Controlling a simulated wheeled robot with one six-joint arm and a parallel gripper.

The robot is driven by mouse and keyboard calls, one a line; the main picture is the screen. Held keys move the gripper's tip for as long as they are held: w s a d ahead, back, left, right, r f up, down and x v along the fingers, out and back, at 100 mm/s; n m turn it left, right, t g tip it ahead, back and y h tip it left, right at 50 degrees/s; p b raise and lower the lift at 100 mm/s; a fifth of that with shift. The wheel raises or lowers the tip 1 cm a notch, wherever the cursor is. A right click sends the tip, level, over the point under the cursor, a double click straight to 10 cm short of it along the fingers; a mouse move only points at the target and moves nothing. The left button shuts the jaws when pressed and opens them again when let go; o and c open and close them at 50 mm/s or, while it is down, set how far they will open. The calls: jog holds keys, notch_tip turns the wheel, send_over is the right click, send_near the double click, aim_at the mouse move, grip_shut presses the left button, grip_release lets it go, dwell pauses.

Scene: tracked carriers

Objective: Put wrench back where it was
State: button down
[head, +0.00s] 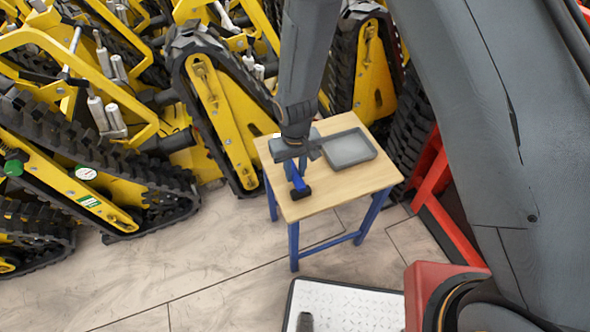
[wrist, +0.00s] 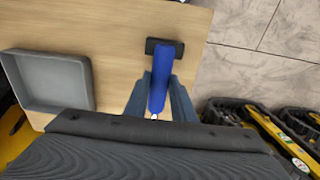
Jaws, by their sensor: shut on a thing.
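My gripper (head: 295,162) is low over the small wooden table and shut on a blue-handled tool (head: 299,185). The tool has a dark crosswise head, so it looks more like a hammer than a wrench. In the wrist view the blue handle (wrist: 161,70) lies between the two fingers (wrist: 160,100), with the dark head pointing away from my gripper. The head is at or just above the tabletop; I cannot tell if it touches. I cannot make out a clear wrench in either view.
A shallow grey tray (head: 349,149), empty, stands on the wooden table (head: 335,185) right of my gripper. Yellow tracked carriers (head: 225,120) crowd behind and left. A white tread plate (head: 350,305) with a dark grey object (head: 305,322) lies in front. Floor at left front is clear.

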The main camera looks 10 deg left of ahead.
jog(key=c, duration=1.5)
grip_release()
jog(key=shift+f, duration=0.1)
notch_tip(320, 180, up, 12)
jog(key=shift+s+r+b, duration=0.1)
jog(key=shift+s+b, duration=0.05)
jog(key=shift+b, duration=0.55)
jog(key=s+d+r+m, duration=0.2)
jog(key=s+d+r, duration=0.1)
jog(key=d, duration=0.6)
jog(key=s+d+r+m, duration=0.2)
jog(key=s+d+r, duration=0.1)
jog(key=d, duration=0.6)
jog(key=s+d+r+m, duration=0.2)
jog(key=d+r, duration=0.3)
jog(key=d, duration=0.5)
jog(key=shift+s+d+r, duration=0.1)
jog(key=shift+s+r, duration=0.1)
jog(key=shift+s, duration=0.3)
